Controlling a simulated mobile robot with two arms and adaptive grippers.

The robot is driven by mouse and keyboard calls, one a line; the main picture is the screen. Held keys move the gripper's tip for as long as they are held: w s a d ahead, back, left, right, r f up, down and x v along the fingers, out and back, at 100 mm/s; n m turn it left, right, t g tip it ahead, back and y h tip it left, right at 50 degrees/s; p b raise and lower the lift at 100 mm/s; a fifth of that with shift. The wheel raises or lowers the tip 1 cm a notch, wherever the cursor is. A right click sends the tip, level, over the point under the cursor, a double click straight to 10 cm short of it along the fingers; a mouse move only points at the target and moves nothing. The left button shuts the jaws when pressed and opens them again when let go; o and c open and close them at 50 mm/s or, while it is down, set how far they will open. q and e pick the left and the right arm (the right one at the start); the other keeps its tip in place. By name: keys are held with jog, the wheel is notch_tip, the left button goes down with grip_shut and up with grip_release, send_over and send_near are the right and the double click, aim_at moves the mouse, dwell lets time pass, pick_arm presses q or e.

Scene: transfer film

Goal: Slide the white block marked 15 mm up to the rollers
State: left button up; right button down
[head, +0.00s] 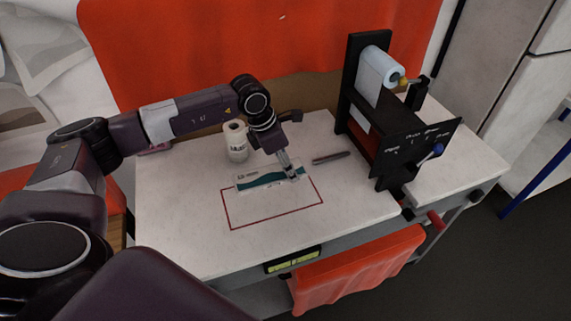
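A flat white piece with a teal wave and small print (258,180) lies on the white table, across the far edge of a red outline. I cannot read a 15 mm mark on anything, so I cannot pick out the white block for sure. My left gripper (293,174) points down at the right end of the printed piece; its fingers are too small to tell whether they are open, shut or touching it. The black film machine (355,50) stands on the right of the table with a pale blue roll (378,75); its lower rollers are not clearly visible. My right gripper is not in view.
A white paper roll (236,142) stands behind the printed piece. A dark bar (332,158) lies between my gripper and the machine. The red outline (276,219) encloses mostly bare table. A red handle (435,219) sticks out at the table's right front.

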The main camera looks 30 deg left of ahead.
aim_at(290, 191)
pick_arm(q)
jog(key=shift+a+f+b, duration=0.15)
jog(key=shift+f+b, duration=0.3)
jog(key=shift+f, duration=0.4)
jog(key=shift+f+b, duration=1.75)
jog(key=shift+f, duration=1.5)
jog(key=shift+f+b, duration=0.4)
jog(key=shift+b, duration=0.05)
jog(key=o, duration=1.3)
